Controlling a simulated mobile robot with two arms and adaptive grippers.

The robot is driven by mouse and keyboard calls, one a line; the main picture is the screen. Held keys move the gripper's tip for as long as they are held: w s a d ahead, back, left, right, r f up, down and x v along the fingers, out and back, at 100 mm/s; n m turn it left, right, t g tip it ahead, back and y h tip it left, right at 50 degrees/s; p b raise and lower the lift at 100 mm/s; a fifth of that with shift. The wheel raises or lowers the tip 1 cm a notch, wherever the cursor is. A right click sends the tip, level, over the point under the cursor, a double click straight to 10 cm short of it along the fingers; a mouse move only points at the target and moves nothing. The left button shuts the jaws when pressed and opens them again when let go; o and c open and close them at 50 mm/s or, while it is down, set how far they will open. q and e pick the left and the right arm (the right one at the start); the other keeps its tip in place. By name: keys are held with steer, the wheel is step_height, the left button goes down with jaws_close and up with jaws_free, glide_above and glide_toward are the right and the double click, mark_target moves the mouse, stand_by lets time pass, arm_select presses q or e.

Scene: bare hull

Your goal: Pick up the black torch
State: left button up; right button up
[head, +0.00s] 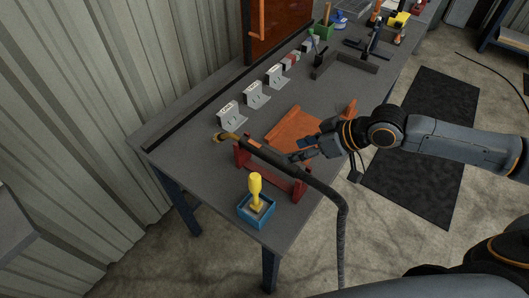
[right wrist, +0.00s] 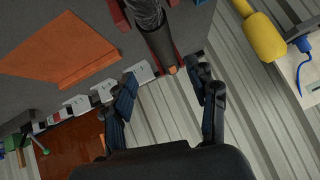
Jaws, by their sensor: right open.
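The black torch (head: 285,163) lies across a red stand (head: 243,160) on the grey workbench. It has an orange part near its brass-coloured tip, and its dark cable hangs over the front edge. My right gripper (head: 302,152) is open, just right of and behind the torch's handle in the head view. In the right wrist view the torch (right wrist: 157,38) reaches down from the top toward the space between the open fingers (right wrist: 165,82). I cannot tell how far it is from them; no grip shows. My left gripper is not in view.
A blue box (head: 256,213) with a yellow-handled tool stands near the front. Orange plates (head: 287,127) lie behind the stand. Several grey-white blocks (head: 231,112) line the back. An angled dark bracket (head: 345,66) and small tools sit farther along. Bare bench (head: 190,150) shows at left.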

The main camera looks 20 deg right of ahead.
mark_target(273, 154)
steer(key=x, duration=0.4)
steer(key=shift+w+a+f+p, duration=0.1)
steer(key=shift+w+a+p, duration=0.1)
steer(key=shift+p, duration=0.1)
steer(key=shift+w+a+f+p, duration=0.3)
steer(key=shift+a+p, duration=0.2)
steer(key=shift+a, duration=0.1)
steer(key=shift+w+a+f+p, duration=0.25)
steer(key=shift+a+p, duration=0.25)
steer(key=shift+a, duration=0.1)
steer(key=shift+x, duration=1.15)
steer(key=shift+w+f, duration=0.1)
steer(key=shift+f, duration=0.15)
steer(key=shift+d, duration=0.1)
steer(key=c, duration=0.6)
jaws_close()
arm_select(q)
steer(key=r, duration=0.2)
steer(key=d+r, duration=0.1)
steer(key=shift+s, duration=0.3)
arm_select(e)
steer(key=shift+r, duration=0.1)
